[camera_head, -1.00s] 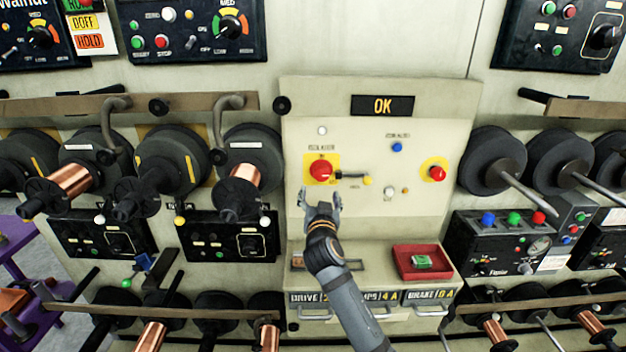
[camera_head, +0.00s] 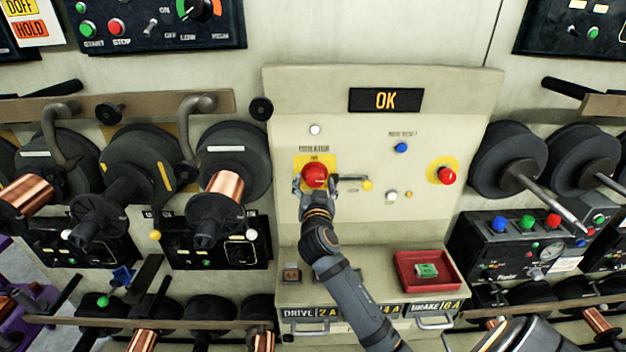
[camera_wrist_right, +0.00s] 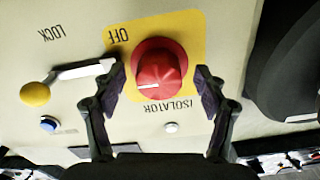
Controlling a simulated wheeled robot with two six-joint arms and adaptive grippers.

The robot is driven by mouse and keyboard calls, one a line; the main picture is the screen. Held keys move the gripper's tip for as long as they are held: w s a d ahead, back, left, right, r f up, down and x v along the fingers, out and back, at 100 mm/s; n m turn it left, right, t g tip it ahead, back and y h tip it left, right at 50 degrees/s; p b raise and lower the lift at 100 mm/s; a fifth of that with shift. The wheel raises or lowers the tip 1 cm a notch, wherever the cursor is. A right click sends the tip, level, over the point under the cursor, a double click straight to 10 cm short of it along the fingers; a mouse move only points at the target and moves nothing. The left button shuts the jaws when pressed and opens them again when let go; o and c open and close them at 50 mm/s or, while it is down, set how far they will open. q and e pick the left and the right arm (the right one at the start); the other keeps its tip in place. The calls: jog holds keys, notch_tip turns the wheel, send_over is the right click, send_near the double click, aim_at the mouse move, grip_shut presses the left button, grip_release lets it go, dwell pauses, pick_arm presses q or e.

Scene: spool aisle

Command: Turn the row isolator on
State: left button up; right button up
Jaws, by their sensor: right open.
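The row isolator is a red rotary knob (camera_head: 314,175) on a yellow plate, on the cream panel's left side. In the right wrist view the knob (camera_wrist_right: 159,70) shows a white mark pointing left, with "OFF" at the plate's upper left and "ISOLATOR" below, both upside down. My right gripper (camera_head: 313,187) is at the knob. In the wrist view its open fingers (camera_wrist_right: 160,88) stand on either side of the knob, with narrow gaps showing. A lever (camera_head: 350,178) with a yellow ball end, by the "LOCK" label, is beside the knob. My left gripper is out of view.
A second red button (camera_head: 446,175) on a round yellow plate is at the panel's right. Blue (camera_head: 401,147) and white (camera_head: 391,196) buttons lie between. A red tray (camera_head: 401,271) stands below. Spools (camera_head: 229,170) flank the panel.

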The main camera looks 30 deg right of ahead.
jog(key=shift+c, duration=2.7)
jog(key=c, duration=0.5)
jog(key=shift+c, duration=0.6)
jog(key=shift+d+n, duration=0.1)
jog(key=shift+n, duration=1)
jog(key=n, duration=0.3)
jog(key=shift+p, duration=0.35)
jog(key=n, duration=0.3)
jog(key=shift+s+d+r+p, duration=0.1)
jog(key=shift+p, duration=0.3)
jog(key=n+p, duration=0.2)
jog(key=n, duration=0.2)
jog(key=shift+r+n, duration=0.1)
jog(key=shift+n, duration=0.3)
pick_arm(q)
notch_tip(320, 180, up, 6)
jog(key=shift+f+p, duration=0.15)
jog(key=shift+p, duration=0.95)
pick_arm(e)
jog(key=n, duration=0.4)
jog(key=shift+n, duration=0.4)
